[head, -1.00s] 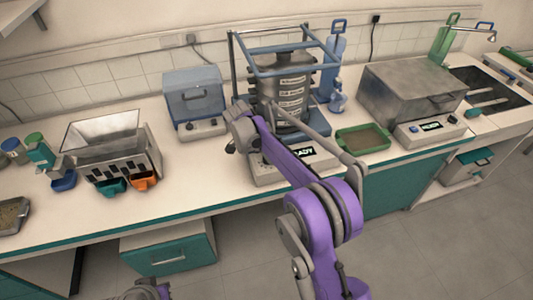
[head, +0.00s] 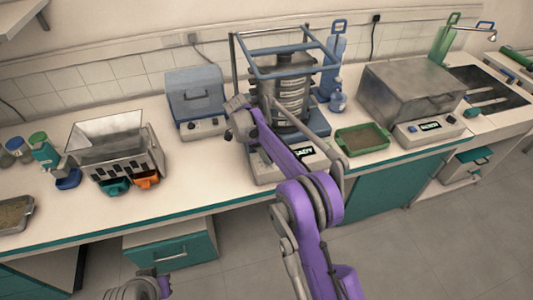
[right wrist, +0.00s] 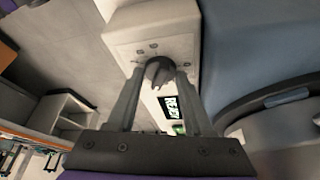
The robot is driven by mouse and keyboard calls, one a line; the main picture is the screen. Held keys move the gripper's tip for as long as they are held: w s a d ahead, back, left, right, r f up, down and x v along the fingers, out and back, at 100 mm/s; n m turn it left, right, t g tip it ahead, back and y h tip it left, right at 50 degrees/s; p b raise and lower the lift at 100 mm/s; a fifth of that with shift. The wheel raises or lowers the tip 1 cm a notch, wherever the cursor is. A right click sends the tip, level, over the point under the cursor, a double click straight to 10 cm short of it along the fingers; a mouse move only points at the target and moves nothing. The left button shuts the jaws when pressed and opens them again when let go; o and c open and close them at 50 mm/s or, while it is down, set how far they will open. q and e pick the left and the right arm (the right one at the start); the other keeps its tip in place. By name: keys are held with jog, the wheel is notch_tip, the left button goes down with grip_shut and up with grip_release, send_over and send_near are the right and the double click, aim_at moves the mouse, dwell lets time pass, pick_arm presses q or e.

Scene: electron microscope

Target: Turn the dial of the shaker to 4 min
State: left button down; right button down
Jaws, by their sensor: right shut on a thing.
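The shaker (head: 272,175) stands on the bench with a stack of grey sieves (head: 292,95) in a blue-topped frame. Its front panel has a lit display (head: 303,152) reading READY. The right wrist view shows the dark round dial (right wrist: 158,72) on the pale panel, beside the display (right wrist: 172,106). My right gripper (right wrist: 158,76) has one fingertip on each side of the dial and is shut on it. Marks around the dial are too small to read. In the head view my right arm hides the dial. My left gripper does not show; only a left arm part is at the bottom edge.
A blue-grey box device (head: 195,97) stands left of the shaker, a green tray (head: 363,139) right of it. Further right is a large grey oven-like box (head: 412,90). A metal hopper device (head: 110,150) stands at left. Bench between hopper and shaker is clear in front.

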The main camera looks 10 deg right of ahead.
jog(key=shift+c, duration=1.5)
grip_release()
jog(key=p+v, duration=0.1)
jog(key=v, duration=1)
